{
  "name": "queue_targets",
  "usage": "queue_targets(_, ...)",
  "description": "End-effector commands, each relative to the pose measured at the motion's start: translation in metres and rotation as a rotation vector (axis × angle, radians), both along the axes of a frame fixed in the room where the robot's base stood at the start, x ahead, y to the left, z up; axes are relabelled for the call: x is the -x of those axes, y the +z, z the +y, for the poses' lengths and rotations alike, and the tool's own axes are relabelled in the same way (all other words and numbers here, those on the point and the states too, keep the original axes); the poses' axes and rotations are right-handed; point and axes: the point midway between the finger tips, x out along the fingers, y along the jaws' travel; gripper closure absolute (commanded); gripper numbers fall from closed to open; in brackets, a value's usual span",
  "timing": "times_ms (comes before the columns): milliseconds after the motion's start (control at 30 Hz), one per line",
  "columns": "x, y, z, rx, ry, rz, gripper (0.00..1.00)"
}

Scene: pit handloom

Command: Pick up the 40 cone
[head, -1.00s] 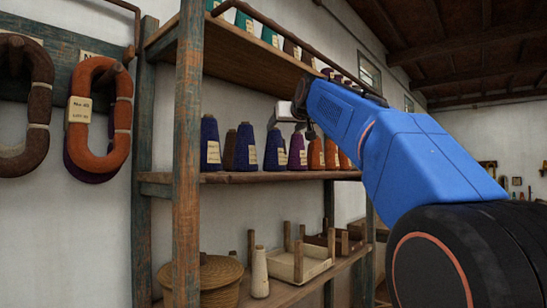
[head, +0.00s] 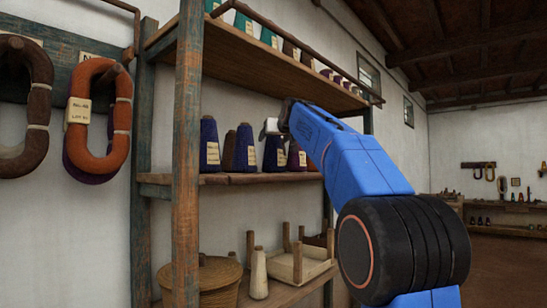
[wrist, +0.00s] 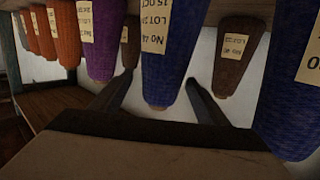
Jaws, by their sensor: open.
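A dark blue cone (wrist: 168,45) with a cream label stands in the middle of the wrist view, where things appear upside down. Its label shows "No 4" with the rest cut or unclear. The two open fingers of my gripper (wrist: 160,80) lie on either side of its narrow top, with nothing gripped. In the head view my gripper (head: 277,126) is at the top of a blue cone (head: 274,156) on the middle shelf. Whether the fingers touch it I cannot tell.
A purple cone (wrist: 101,40) and brown cones (wrist: 240,48) stand close by. Another blue cone (wrist: 298,95) is at the right of the wrist view. The upper shelf (head: 250,70) hangs above. A wooden post (head: 187,150) stands in front at left.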

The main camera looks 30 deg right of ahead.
Motion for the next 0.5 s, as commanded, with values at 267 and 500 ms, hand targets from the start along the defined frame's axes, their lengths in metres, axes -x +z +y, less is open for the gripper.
queue_targets(267, -0.033, -0.011, -0.006, 0.0, 0.0, 0.001, 0.31)
queue_targets(500, -0.046, -0.012, -0.009, 0.001, 0.0, -0.001, 0.31)
